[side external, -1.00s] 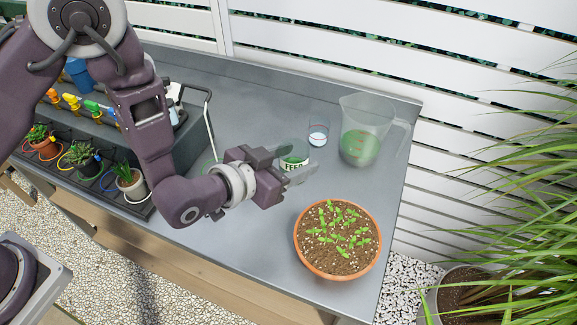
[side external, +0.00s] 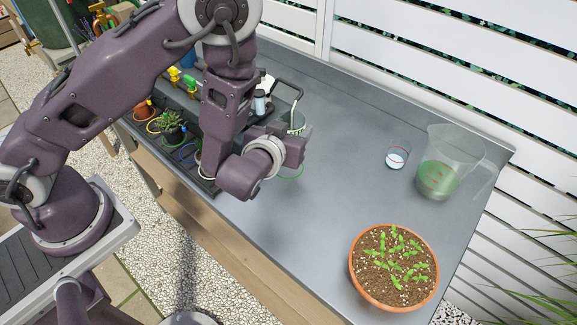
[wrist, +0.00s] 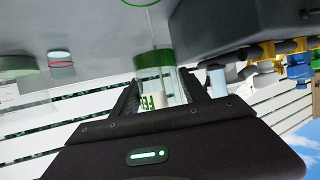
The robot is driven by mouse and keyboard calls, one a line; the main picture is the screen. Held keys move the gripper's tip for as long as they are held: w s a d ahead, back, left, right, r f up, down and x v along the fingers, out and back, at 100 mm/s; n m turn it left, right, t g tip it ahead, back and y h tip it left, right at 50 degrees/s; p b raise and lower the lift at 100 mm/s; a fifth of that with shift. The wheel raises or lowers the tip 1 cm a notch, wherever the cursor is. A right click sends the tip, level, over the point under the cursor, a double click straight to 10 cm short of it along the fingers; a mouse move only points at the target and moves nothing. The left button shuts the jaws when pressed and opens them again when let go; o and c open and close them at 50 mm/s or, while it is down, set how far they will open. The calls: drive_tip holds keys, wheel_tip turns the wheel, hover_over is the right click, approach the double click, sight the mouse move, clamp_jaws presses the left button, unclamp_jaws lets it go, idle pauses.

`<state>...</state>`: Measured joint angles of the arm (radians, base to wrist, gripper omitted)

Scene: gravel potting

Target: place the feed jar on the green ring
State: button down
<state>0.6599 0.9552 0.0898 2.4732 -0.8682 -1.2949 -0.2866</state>
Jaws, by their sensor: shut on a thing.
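The feed jar is a clear glass jar with a white FEED label and a green band, seen in the wrist view (wrist: 171,88) between my fingers. In the side view the jar (side external: 298,121) shows behind my gripper (side external: 291,133), partly hidden. My gripper is shut on it and holds it apart from the bench. The green ring (side external: 298,174) lies on the bench just below my gripper in the side view, its left part hidden. A green arc of it (wrist: 140,4) shows at the top of the wrist view.
A rack with small potted plants (side external: 171,127) and coloured valves stands close on the left, with a dark bent handle (side external: 290,84) beside the jar. A small cup (side external: 397,155), a measuring jug (side external: 443,165) and a seedling pot (side external: 393,268) stand right. The bench middle is clear.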

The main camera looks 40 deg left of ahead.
drive_tip(key=shift+y, duration=0.3)
drive_tip(key=f, duration=0.8)
drive_tip(key=shift+s+a, duration=0.1)
drive_tip(key=shift+a, duration=0.25)
drive_tip(key=c, duration=0.6)
unclamp_jaws()
drive_tip(key=shift+f, duration=0.1)
